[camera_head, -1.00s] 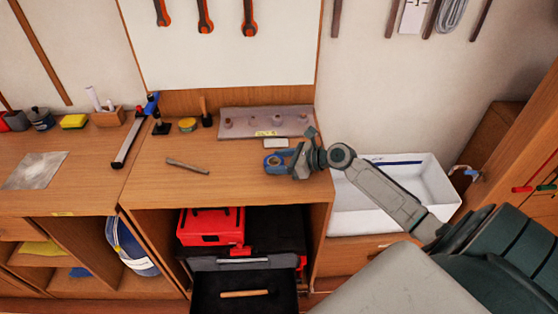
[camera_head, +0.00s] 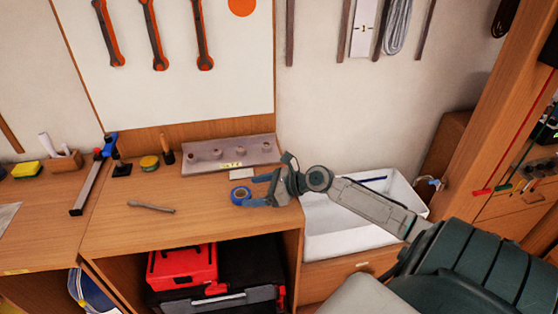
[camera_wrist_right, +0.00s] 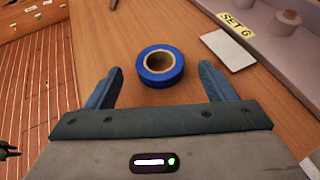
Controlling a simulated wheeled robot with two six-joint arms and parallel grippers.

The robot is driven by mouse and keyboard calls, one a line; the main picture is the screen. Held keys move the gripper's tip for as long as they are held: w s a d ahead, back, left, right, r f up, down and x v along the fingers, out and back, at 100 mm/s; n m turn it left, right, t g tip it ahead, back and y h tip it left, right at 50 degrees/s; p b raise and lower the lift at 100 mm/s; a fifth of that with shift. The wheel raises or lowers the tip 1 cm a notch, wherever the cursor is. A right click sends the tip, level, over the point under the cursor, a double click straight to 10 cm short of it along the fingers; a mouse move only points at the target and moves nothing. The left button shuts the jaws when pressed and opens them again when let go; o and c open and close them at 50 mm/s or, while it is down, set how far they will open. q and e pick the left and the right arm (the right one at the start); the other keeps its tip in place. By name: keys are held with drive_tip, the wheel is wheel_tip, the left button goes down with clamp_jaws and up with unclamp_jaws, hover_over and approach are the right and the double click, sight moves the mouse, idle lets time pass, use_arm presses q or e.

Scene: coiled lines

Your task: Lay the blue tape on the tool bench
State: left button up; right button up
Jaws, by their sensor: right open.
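The blue tape (camera_head: 241,195) is a roll lying flat on the tool bench (camera_head: 200,207), near its right part. It also shows in the right wrist view (camera_wrist_right: 160,66), just beyond the fingertips and centred between them. My right gripper (camera_head: 262,189) is open, to the right of the roll and apart from it. Its fingers also show in the right wrist view (camera_wrist_right: 160,78), with nothing between them. My left gripper is not in any view.
A grey rack (camera_head: 230,153) with several knobs stands behind, with a white card (camera_head: 241,174) in front. A metal tool (camera_head: 151,207) lies left of the tape. A white bin (camera_head: 345,238) stands to the right. A red toolbox (camera_head: 182,267) sits below the bench top.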

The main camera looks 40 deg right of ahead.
drive_tip(key=v, duration=0.5)
drive_tip(key=shift+s+d+r, duration=0.15)
drive_tip(key=shift+s+d, duration=0.05)
drive_tip(key=shift+s, duration=0.15)
drive_tip(key=shift+s+d+r+p, duration=0.3)
drive_tip(key=shift+s+r+p, duration=0.15)
drive_tip(key=shift+p, duration=0.15)
drive_tip(key=shift+s+d+r+p, duration=0.15)
drive_tip(key=shift+s+d+p, duration=0.25)
drive_tip(key=shift+s+p, duration=0.2)
